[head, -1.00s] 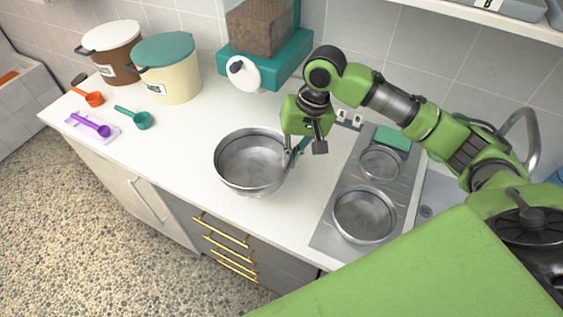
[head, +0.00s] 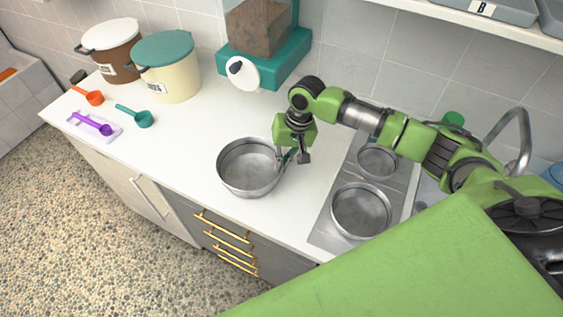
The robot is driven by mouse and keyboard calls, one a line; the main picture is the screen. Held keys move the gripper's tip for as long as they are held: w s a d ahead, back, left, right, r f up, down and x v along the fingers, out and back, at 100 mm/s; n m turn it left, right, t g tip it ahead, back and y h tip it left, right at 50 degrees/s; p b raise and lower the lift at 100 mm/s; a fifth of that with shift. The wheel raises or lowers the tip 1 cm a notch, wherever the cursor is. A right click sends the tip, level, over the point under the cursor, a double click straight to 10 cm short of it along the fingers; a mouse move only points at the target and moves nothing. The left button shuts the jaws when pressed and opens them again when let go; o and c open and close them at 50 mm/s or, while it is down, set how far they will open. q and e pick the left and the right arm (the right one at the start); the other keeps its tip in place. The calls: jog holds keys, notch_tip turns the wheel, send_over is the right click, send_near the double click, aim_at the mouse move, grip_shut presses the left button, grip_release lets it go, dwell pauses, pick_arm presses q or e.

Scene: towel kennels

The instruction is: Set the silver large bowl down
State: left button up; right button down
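The silver large bowl (head: 247,170) is upright at the middle of the white counter, in the head view. My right gripper (head: 283,160) points down at the bowl's right rim and is shut on it. The bowl's base appears at or very near the counter top; I cannot tell whether it touches. My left gripper is not in view.
Two smaller silver bowls (head: 361,211) (head: 377,161) sit on the grey drainboard (head: 333,226) to the right. A teal food dispenser (head: 262,62) stands behind. Two lidded bins (head: 168,75) (head: 112,50) and several scoops (head: 140,117) are at left. Counter left of the bowl is clear.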

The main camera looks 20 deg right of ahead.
jog(key=shift+f, duration=0.1)
jog(key=c, duration=2.3)
grip_release()
jog(key=b+v, duration=0.2)
jog(key=v, duration=1)
jog(key=shift+b, duration=0.4)
